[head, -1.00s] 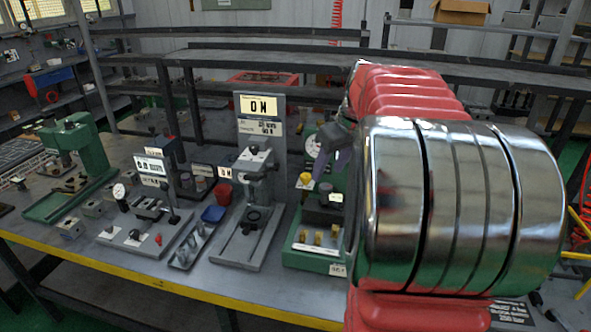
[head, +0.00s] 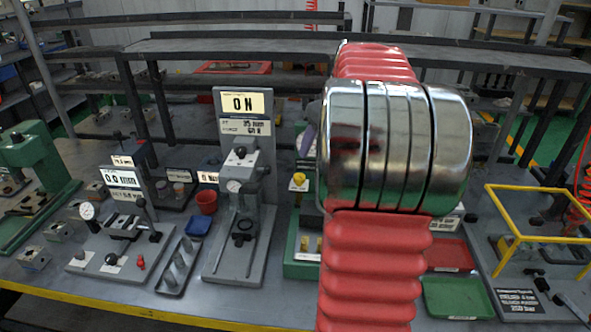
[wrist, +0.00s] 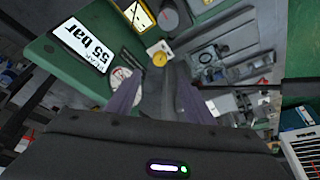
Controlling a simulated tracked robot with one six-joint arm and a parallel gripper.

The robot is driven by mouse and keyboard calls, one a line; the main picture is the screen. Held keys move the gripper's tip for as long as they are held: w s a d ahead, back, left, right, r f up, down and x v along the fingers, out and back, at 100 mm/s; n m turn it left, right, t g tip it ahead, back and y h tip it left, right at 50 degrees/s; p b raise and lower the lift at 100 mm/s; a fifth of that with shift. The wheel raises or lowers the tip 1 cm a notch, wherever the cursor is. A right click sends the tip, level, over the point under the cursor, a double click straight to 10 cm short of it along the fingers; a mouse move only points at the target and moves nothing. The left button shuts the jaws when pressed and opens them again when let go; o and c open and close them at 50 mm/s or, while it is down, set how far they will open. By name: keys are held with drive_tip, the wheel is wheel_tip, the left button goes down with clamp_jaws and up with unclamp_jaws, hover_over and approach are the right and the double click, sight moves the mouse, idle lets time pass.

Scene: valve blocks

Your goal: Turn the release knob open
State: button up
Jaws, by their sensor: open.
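A yellow knob (head: 298,181) stands on the green valve block (head: 303,268), left of my arm in the head view. In the wrist view the knob (wrist: 160,58) shows just beyond my fingertips, roughly midway between them. My gripper (wrist: 156,75) is open, with purple-grey fingers on either side and a dark shape between them. I see no contact with the knob. A gauge (wrist: 121,74) and a "55 bar" plate (wrist: 83,44) sit on the block in the wrist view. In the head view my arm hides most of the gripper and the block's right part.
A grey stand with a "0 N" sign (head: 246,104) rises just left of the green block. On the right are a green tray (head: 457,297) and a yellow frame (head: 535,237).

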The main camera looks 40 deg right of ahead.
sight(300, 176)
idle(0.3)
drive_tip(key=x, duration=1.4)
drive_tip(key=shift+s, duration=0.1)
drive_tip(key=shift+c, duration=0.6)
drive_tip(key=shift+r, duration=0.1)
drive_tip(key=c, duration=0.9)
